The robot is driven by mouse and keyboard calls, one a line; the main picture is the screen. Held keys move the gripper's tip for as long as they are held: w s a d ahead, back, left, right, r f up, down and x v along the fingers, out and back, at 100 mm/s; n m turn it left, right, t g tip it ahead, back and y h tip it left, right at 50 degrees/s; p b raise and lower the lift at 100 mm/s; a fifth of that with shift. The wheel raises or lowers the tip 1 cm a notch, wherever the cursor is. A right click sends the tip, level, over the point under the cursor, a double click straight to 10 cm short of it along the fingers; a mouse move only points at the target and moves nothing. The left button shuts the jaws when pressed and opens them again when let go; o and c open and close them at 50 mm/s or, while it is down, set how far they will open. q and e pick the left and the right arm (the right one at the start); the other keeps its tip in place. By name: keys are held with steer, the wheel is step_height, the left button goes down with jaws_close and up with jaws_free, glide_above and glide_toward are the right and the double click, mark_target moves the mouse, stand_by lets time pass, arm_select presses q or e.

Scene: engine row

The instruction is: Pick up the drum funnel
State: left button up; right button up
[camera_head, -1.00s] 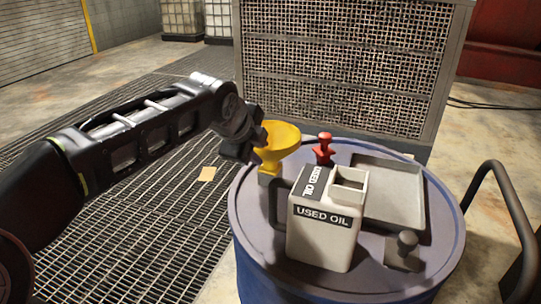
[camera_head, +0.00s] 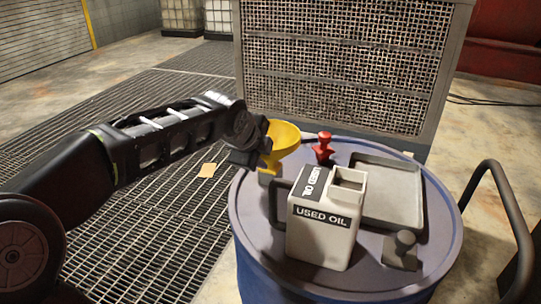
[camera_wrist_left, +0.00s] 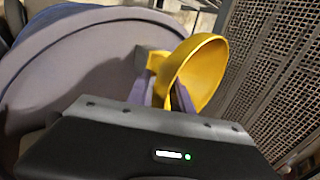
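The yellow drum funnel (camera_head: 287,136) is at the left rear edge of the blue drum (camera_head: 252,243). My left gripper (camera_head: 264,153) reaches it from the left and is shut on its lower part, below the bowl. In the left wrist view, the funnel (camera_wrist_left: 200,70) shows between and just beyond the fingers. A grey block (camera_head: 266,178) shows just below the funnel in the head view; a small gap between them is hard to judge. My right gripper is not in view.
A white used oil jug (camera_head: 322,238) stands close to the right of the funnel. A red knobbed piece (camera_head: 323,148), a grey tray (camera_head: 388,192) and a dark knobbed piece (camera_head: 402,247) are also on the drum. A mesh-fronted unit (camera_head: 340,70) stands behind.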

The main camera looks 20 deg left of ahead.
arm_select(q)
jaws_close()
stand_by(0.5)
step_height(320, 180, up, 10)
stand_by(0.5)
stand_by(0.4)
